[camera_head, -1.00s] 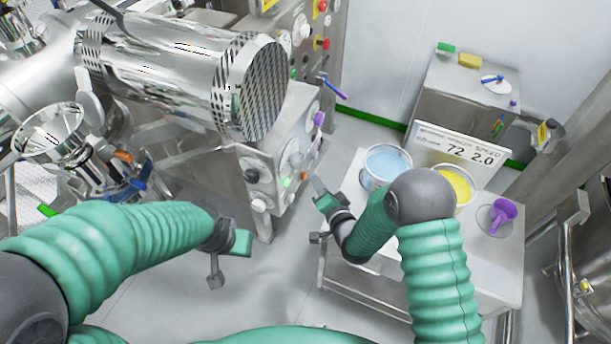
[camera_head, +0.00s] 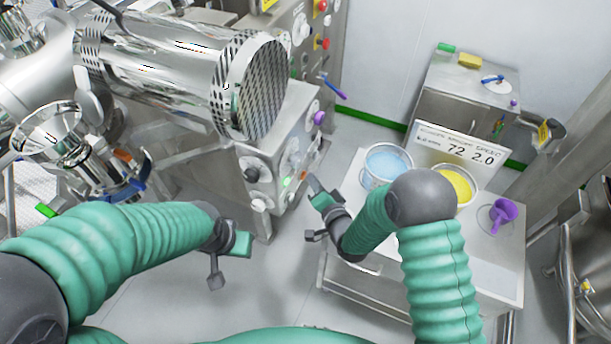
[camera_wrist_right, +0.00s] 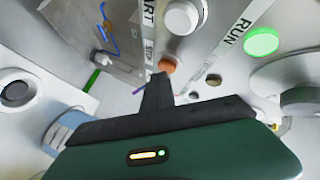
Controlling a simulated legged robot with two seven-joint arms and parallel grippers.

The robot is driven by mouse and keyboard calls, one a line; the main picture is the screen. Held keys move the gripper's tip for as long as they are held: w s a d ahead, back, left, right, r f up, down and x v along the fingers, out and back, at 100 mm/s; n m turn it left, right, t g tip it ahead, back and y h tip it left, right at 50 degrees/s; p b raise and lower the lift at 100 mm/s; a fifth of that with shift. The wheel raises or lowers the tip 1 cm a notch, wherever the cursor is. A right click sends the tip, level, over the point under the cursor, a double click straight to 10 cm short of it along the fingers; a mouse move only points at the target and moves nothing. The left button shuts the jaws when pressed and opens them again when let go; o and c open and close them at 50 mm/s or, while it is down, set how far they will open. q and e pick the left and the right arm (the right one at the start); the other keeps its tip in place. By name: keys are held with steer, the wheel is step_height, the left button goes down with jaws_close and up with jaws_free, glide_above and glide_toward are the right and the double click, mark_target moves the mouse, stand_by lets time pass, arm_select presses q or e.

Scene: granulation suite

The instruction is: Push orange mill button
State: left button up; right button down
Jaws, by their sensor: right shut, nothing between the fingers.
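The mill's control panel is on the face of the steel cabinet (camera_head: 250,176), below the large shiny cylinder. The orange button (camera_wrist_right: 167,65) shows in the right wrist view just beyond my fingertips; in the head view it is small, close to the fingertips. My right gripper (camera_head: 313,184) is shut and empty, pointing at the panel. In the wrist view its dark fingers (camera_wrist_right: 158,85) end just below the button; I cannot tell whether they touch it. My left gripper (camera_head: 240,244) hangs over the floor in front of the cabinet; its jaw opening is not clear.
A lit green button (camera_wrist_right: 262,41) by the RUN label and a white knob (camera_wrist_right: 182,17) flank the orange button.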

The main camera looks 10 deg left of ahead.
steer(key=shift+w+a, duration=0.1)
steer(key=shift+a, duration=0.15)
stand_by(0.5)
steer(key=shift+s+d, duration=0.3)
steer(key=shift+d, duration=0.55)
steer(key=d, duration=0.1)
steer(key=s+d, duration=0.1)
steer(key=d, duration=0.2)
steer(key=shift+s+d, duration=0.25)
steer(key=shift+d, duration=0.15)
stand_by(0.3)
